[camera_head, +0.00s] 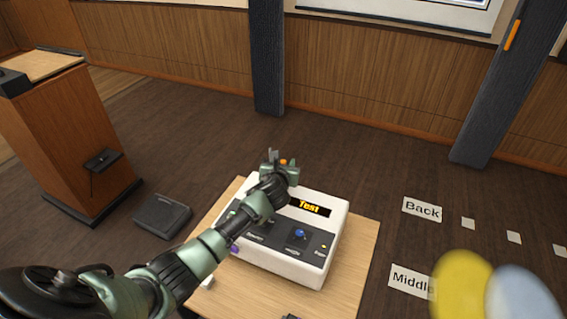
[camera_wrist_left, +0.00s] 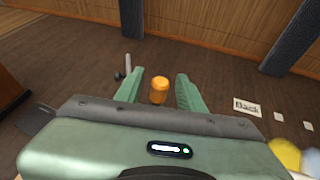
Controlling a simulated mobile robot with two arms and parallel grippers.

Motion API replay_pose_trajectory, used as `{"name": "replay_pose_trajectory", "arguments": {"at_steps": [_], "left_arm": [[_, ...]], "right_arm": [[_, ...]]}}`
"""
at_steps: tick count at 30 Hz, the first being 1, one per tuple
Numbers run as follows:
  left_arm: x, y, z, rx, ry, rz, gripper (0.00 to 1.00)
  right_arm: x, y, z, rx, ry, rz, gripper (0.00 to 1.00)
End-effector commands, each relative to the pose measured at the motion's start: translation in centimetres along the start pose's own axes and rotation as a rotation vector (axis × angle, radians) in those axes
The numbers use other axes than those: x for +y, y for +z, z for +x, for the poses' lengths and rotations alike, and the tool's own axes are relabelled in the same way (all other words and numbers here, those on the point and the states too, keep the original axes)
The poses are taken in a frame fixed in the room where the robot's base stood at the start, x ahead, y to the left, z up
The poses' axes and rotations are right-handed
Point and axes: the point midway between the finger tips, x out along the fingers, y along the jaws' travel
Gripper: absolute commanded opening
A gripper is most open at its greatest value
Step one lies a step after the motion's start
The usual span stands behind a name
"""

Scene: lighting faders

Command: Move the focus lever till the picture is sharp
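A white control box (camera_head: 285,268) with a dark sloped panel and an orange "Test" display (camera_head: 310,207) stands on a wooden table. A blue knob (camera_head: 300,233) and a purple knob (camera_head: 235,248) show on it. My left gripper (camera_head: 281,160) is over the box's far edge. An orange knob (camera_wrist_left: 159,88) sits between its open fingers in the left wrist view, with a gap on both sides. My left arm hides part of the panel, and I cannot read which control is focus. Only the lower edge of a projected picture (camera_head: 420,3) shows; its sharpness cannot be told. My right gripper is out of view.
A wooden lectern (camera_head: 70,140) stands at left, with a dark box (camera_head: 162,216) on the floor. Floor labels "Back" (camera_head: 422,209) and "Middle" (camera_head: 408,279) lie at right. Blurred yellow (camera_head: 461,290) and grey shapes fill the lower right. The table's right side (camera_head: 358,250) is clear.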

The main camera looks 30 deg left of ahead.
Motion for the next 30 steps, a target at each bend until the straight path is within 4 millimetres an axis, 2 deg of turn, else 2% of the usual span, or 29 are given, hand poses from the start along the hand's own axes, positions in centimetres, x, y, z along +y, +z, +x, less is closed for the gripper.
{"name": "replay_pose_trajectory", "arguments": {"at_steps": [1,3,4,11,30], "left_arm": [[0.0,0.0,0.0,0.0,0.0,0.0,0.23],[0.0,0.0,0.0,0.0,0.0,0.0,0.04],[0.0,0.0,0.0,0.0,0.0,0.0,0.0],[0.0,0.0,0.0,0.001,0.0,0.0,0.0],[0.0,-0.1,0.0,0.002,0.0,0.0,0.0]], "right_arm": [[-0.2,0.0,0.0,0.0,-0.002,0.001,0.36],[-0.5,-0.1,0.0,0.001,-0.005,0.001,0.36],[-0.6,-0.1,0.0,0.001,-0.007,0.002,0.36],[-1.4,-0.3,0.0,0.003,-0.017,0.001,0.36],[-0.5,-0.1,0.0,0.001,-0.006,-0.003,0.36]]}}
